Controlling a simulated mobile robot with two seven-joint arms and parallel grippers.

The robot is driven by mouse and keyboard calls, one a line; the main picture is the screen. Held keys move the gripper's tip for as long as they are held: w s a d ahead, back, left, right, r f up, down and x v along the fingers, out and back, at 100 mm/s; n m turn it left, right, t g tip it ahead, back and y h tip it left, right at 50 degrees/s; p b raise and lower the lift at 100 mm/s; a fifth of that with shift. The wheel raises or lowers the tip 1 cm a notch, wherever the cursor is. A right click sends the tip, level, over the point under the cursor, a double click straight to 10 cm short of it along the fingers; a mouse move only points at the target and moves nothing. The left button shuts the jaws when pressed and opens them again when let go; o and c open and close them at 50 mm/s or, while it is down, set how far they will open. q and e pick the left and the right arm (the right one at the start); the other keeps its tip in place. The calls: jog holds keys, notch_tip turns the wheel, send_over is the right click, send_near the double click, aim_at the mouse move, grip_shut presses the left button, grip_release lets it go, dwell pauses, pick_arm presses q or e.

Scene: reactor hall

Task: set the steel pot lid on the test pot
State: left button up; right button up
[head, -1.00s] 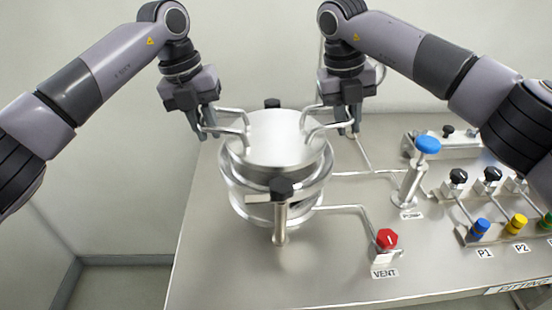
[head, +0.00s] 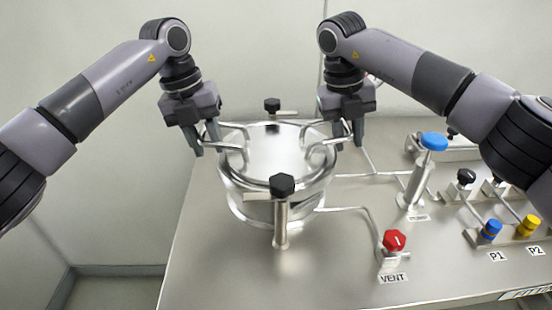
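The steel pot lid (head: 277,150) is a shiny round disc with a bent-rod handle on each side. It is level over the test pot (head: 240,207), whose rim it covers from above. It looks seated or very close to it; I cannot tell whether a thin gap remains. My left gripper (head: 205,146) is shut on the lid's left handle. My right gripper (head: 348,138) is shut on the lid's right handle. Clamp posts with black knobs stand at the pot's front (head: 282,186) and back (head: 272,104).
A red VENT knob (head: 394,240) and a blue-topped pump (head: 433,141) stand right of the pot. Blue (head: 490,230) and yellow (head: 529,225) valves are farther right. Thin pipes cross the steel bench (head: 225,277). Its front left is clear.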

pick_arm(q)
jog(key=shift+o, duration=0.2)
jog(key=shift+d, duration=0.15)
pick_arm(e)
jog(key=shift+o, duration=0.2)
jog(key=shift+a, duration=0.2)
pick_arm(q)
jog(key=shift+r, duration=0.2)
jog(key=r, duration=0.2)
jog(key=a+r, duration=0.1)
jog(key=r, duration=0.4)
jog(key=shift+a, duration=0.15)
pick_arm(e)
jog(key=shift+a, duration=0.1)
pick_arm(q)
jog(key=shift+r, duration=0.2)
pick_arm(e)
jog(key=shift+r, duration=0.15)
pick_arm(q)
jog(key=shift+a, duration=0.2)
pick_arm(e)
jog(key=d+v, duration=0.1)
jog(key=v, duration=0.6)
jog(key=shift+a+r, duration=0.2)
jog(key=shift+r, duration=0.2)
